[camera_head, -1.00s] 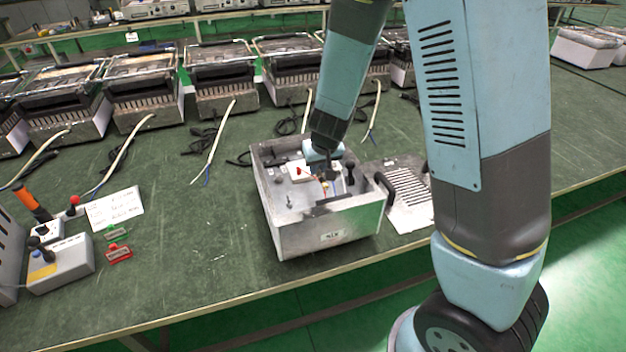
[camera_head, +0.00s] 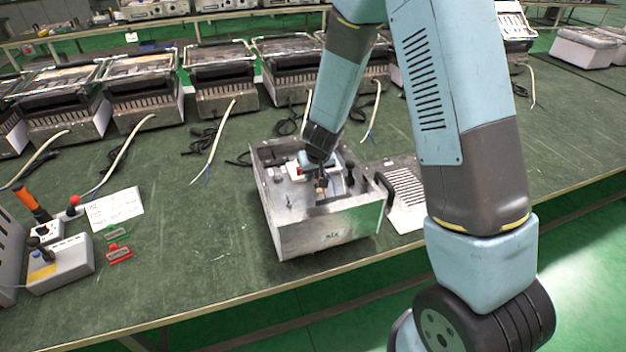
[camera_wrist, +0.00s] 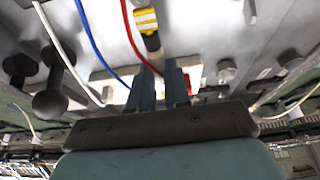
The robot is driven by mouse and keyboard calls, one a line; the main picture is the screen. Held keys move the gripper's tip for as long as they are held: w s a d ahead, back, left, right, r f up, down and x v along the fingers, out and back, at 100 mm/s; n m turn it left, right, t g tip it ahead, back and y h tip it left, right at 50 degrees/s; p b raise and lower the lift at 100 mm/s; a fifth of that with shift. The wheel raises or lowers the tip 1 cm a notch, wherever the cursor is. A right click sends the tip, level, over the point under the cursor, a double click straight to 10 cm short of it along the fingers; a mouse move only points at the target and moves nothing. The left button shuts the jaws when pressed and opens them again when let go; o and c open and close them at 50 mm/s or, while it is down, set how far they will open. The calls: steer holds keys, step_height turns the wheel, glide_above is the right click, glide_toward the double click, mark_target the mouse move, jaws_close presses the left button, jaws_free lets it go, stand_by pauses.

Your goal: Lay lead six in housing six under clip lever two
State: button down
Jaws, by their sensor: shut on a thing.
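In the wrist view my gripper (camera_wrist: 160,82) is shut on a slim dark piece with a yellow-and-black end (camera_wrist: 149,28). I cannot tell whether this is a lead or a clip lever. A blue wire (camera_wrist: 95,45), a red wire (camera_wrist: 131,28) and a white wire (camera_wrist: 58,45) run close by. Lead six and clip lever two cannot be told apart surely; my arm hides part of the inside.
A slotted cover plate (camera_head: 405,195) with a black handle lies right of the housing. Dark posts (camera_wrist: 50,100) stand near my fingers at left. A joystick box (camera_head: 60,265), a paper (camera_head: 114,208) and small green and red parts lie at left.

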steer(key=shift+f, duration=1.2)
steer(key=c, duration=1.1)
jaws_free()
steer(key=shift+v, duration=5.35)
steer(key=shift+s+r, duration=0.3)
steer(key=shift+r, duration=0.3)
steer(key=shift+r, duration=0.1)
